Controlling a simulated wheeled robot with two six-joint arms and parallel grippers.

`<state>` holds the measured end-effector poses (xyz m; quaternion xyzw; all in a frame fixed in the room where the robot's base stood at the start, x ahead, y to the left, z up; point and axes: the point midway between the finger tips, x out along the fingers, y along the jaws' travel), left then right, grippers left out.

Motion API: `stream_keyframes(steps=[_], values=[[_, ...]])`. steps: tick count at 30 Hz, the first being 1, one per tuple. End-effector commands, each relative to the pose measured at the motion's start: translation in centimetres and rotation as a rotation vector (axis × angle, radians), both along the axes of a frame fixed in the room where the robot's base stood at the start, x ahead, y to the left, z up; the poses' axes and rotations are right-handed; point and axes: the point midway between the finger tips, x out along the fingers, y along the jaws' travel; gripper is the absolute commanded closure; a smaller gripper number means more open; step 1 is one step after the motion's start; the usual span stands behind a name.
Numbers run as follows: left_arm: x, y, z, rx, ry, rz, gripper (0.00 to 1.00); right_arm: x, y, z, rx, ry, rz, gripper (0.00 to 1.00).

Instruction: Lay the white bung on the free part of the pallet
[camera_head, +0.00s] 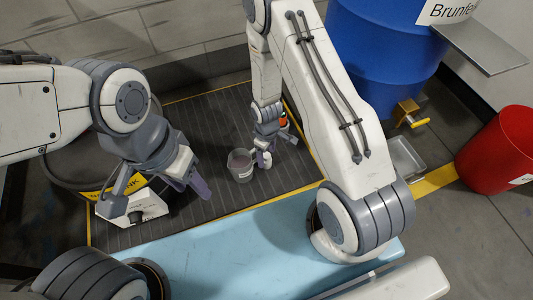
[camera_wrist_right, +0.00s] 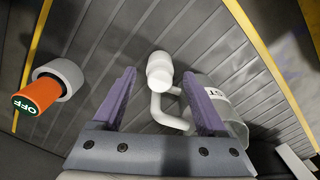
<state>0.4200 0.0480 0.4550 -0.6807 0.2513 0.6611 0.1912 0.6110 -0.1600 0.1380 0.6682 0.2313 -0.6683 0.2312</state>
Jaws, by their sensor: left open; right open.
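A small white stepped piece, which looks like the white bung (camera_wrist_right: 160,68), shows between my right fingertips in the right wrist view, with gaps on both sides. It also shows beside a grey mug in the head view (camera_head: 264,159). The mug (camera_head: 240,167) has its curved handle (camera_wrist_right: 172,112) just below the white piece in the wrist view; I cannot tell whether they touch. My right gripper (camera_head: 270,148) is open above them. The dark ribbed floor with yellow edges (camera_head: 205,120) looks like the pallet. My left gripper (camera_head: 158,190) is open and empty at the left.
An orange piece marked OFF (camera_wrist_right: 38,96) with a grey collar lies near my right gripper. A white device (camera_head: 148,207) stands under my left gripper. A blue drum (camera_head: 375,50), red bin (camera_head: 500,155) and light-blue bench (camera_head: 240,240) surround the area. Ribbed floor left of the mug looks clear.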

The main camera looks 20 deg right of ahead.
Motion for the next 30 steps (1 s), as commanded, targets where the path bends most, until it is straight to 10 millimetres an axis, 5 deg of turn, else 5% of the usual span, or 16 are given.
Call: stream_keyframes(steps=[18, 26, 30], values=[[0.0, 0.0, 9.7, 0.000, 0.000, 0.000, 0.50, 0.0, 0.0, 9.8, 0.000, 0.000, 0.000, 0.25], [0.0, 0.0, 11.4, 0.000, 0.000, 0.000, 0.50, 0.2, 0.3, 12.2, -0.001, -0.003, 0.001, 0.25], [0.0, 0.0, 11.3, 0.000, 0.000, 0.000, 0.50, 0.6, 2.2, 16.2, -0.006, -0.019, 0.000, 0.25]])
